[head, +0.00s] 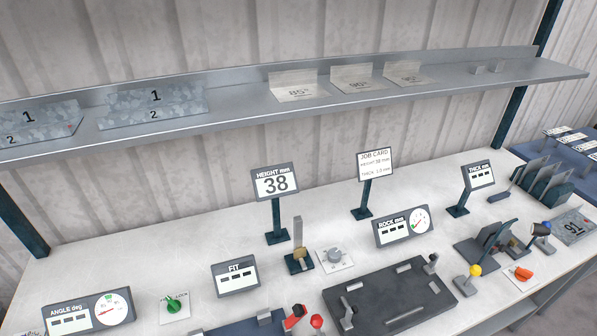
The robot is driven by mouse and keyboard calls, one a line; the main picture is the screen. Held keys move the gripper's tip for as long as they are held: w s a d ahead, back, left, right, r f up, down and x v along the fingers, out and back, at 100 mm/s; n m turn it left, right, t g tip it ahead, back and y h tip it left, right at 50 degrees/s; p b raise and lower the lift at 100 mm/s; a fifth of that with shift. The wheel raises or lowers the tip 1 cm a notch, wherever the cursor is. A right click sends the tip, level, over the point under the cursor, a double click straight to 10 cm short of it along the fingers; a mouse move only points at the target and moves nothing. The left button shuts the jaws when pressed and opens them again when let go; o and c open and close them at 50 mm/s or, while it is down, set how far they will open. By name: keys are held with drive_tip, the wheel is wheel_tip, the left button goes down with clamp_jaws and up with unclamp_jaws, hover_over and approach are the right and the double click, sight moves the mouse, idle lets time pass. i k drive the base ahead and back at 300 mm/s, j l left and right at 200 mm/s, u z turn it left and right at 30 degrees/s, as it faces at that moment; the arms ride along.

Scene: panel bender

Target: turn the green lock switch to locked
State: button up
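The green lock switch (174,304) is a small green knob on a white square plate, at the lower left of the bench in the head view. It stands between the angle gauge and the FIT display. Small print is on the plate above the knob, with "LOCK" partly readable at its right. The knob is too small to tell clearly which way it points. My gripper is not in view, so its place relative to the switch is not shown.
The angle gauge (88,312) stands left of the switch, the FIT display (235,276) right of it. Red-handled parts (295,317) are at the bottom edge. A dark plate fixture (390,297) lies farther right. Bare bench top lies behind the switch. A metal shelf (235,103) runs above.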

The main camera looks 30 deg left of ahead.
sight(174, 306)
drive_tip(key=u, duration=2.45)
drive_tip(key=i+j+z, duration=0.2)
drive_tip(key=i+j, duration=0.15)
drive_tip(key=i, duration=0.05)
